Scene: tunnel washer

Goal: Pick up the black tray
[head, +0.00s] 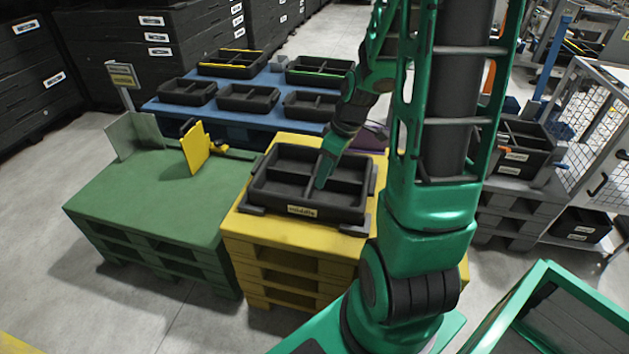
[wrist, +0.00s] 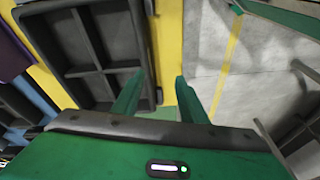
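A black tray (head: 290,196) with dividers and a pale label on its front wall sits on the yellow pallet stack (head: 240,222). It fills the upper left of the wrist view (wrist: 85,72). My gripper (head: 321,180) is over this tray, pointing down. In the wrist view my gripper (wrist: 158,95) has its two green fingers spread apart. The left finger overlaps the tray's inside and the right finger is beyond its wall, over yellow and grey. Nothing is held between them. I cannot tell whether a finger touches the tray. My arm hides part of the scene to the right.
Several similar black trays (head: 248,98) stand on a blue pallet (head: 225,118) behind. A green pallet stack (head: 140,200) with a yellow plate (head: 195,148) and a grey plate (head: 135,135) is at left. Another black container (head: 520,150) and a mesh fence (head: 585,115) stand at right.

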